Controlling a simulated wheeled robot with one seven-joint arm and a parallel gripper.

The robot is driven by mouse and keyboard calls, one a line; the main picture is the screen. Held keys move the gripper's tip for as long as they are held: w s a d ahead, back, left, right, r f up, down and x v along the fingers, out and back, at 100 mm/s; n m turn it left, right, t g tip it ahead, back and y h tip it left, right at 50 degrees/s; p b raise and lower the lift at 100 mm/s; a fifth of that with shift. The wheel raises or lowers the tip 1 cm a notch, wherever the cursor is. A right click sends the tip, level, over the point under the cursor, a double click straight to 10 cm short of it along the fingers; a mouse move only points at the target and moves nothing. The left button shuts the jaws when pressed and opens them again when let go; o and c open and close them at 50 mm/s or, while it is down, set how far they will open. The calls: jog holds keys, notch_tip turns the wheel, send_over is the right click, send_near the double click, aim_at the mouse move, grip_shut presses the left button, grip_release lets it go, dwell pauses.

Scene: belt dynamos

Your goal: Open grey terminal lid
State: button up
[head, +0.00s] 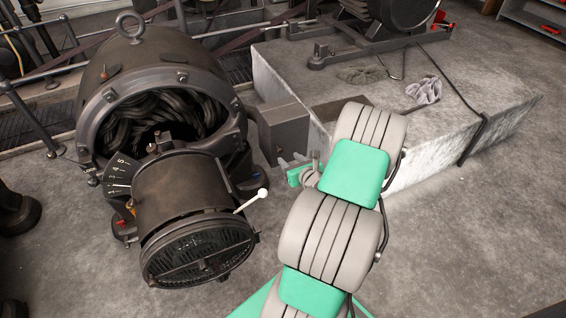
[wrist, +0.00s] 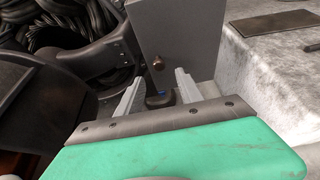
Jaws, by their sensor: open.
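The grey terminal box (head: 286,136) sits on the right side of the big dark dynamo (head: 160,75). In the wrist view its flat grey face (wrist: 180,35) fills the upper middle, with a small brown knob (wrist: 158,63) on it. I cannot tell which panel is the lid. My gripper (head: 296,164) is just below and in front of the box. Its two grey fingers (wrist: 156,92) are apart, with a small dark block (wrist: 159,100) between them in the picture. Contact with it cannot be told.
A white-knobbed lever (head: 262,194) sticks out from the dynamo's front end, left of my arm. A pale concrete block (head: 440,110) stands to the right, with gloves (head: 424,90) and a dark flat plate (wrist: 276,22) on it. The floor at right is clear.

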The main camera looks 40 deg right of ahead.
aim_at(281, 152)
jog(key=b+x, duration=0.1)
jog(key=x, duration=0.4)
jog(key=shift+w+a+f+b, duration=0.1)
jog(key=shift+a+b, duration=0.05)
jog(key=shift+b, duration=0.2)
jog(key=shift+w+d, duration=0.2)
jog(key=shift+w, duration=0.3)
jog(key=shift+c, duration=0.4)
grip_shut()
